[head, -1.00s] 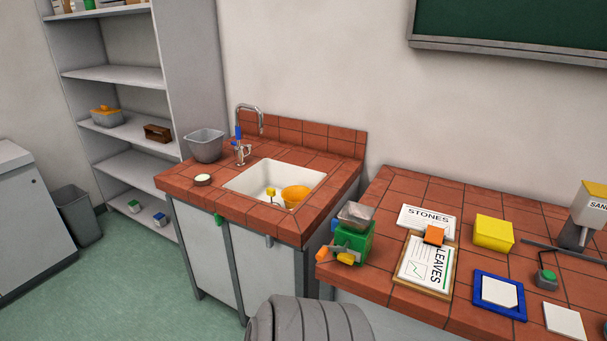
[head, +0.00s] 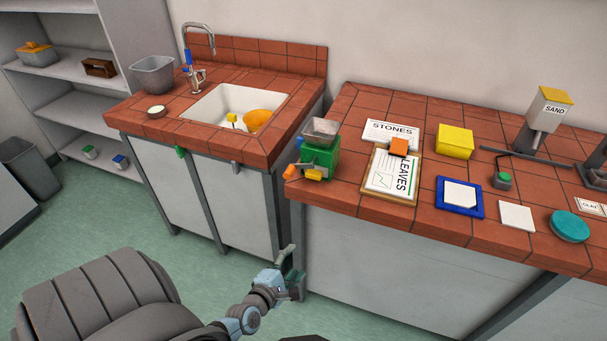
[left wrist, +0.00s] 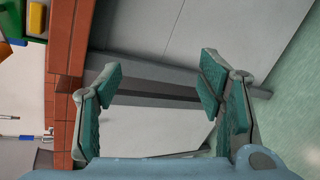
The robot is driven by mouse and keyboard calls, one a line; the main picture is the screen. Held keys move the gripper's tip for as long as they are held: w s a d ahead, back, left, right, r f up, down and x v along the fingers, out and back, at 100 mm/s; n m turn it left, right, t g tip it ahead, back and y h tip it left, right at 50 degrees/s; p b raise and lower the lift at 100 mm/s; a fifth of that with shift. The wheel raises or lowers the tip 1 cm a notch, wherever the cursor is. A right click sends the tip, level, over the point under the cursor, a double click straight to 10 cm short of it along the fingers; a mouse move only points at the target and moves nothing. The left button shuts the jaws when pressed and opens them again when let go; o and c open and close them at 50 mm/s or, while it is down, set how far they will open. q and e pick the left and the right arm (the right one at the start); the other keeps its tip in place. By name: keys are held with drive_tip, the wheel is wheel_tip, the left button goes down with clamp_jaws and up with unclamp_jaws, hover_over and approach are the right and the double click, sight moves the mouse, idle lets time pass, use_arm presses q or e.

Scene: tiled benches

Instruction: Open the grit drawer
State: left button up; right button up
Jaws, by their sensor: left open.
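A green grinder-like device (head: 320,158) stands at the left front corner of the right bench, with a grey hopper (head: 321,131) on top and an orange knob (head: 290,172) at its left. A small yellow part (head: 313,174) low on its front may be the grit drawer; it shows no clear gap. My left gripper (head: 293,273) is open and empty, below the bench top and in front of the bench's left leg. In the left wrist view its jaws (left wrist: 158,82) are wide apart, with the green device (left wrist: 36,18) partly visible at the upper left. My right gripper is not in view.
The right bench (head: 345,212) has a tiled overhanging edge above my left gripper. A clipboard (head: 376,188), a yellow box (head: 455,141) and a blue tray (head: 442,205) lie right of the device. A sink bench (head: 190,262) stands left across a narrow gap.

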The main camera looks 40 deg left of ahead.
sight(312, 176)
use_arm(q)
drive_tip(key=w+a+r+n+t+y, duration=0.2)
drive_tip(key=r+n, duration=0.5)
drive_tip(key=w+a+r+n+t+y, duration=0.1)
drive_tip(key=w+a+r+n, duration=0.15)
drive_tip(key=r+n, duration=0.55)
drive_tip(key=x, duration=0.4)
drive_tip(key=b+x, duration=0.1)
drive_tip(key=x, duration=0.3)
drive_tip(key=b+x, duration=0.1)
drive_tip(key=x, duration=0.3)
drive_tip(key=shift+w+d+f, duration=0.1)
drive_tip(key=shift+w+d, duration=0.15)
drive_tip(key=shift+w, duration=0.2)
drive_tip(key=shift+w+a+b, duration=0.2)
drive_tip(key=shift+w+b, duration=0.1)
drive_tip(key=shift+w, duration=0.3)
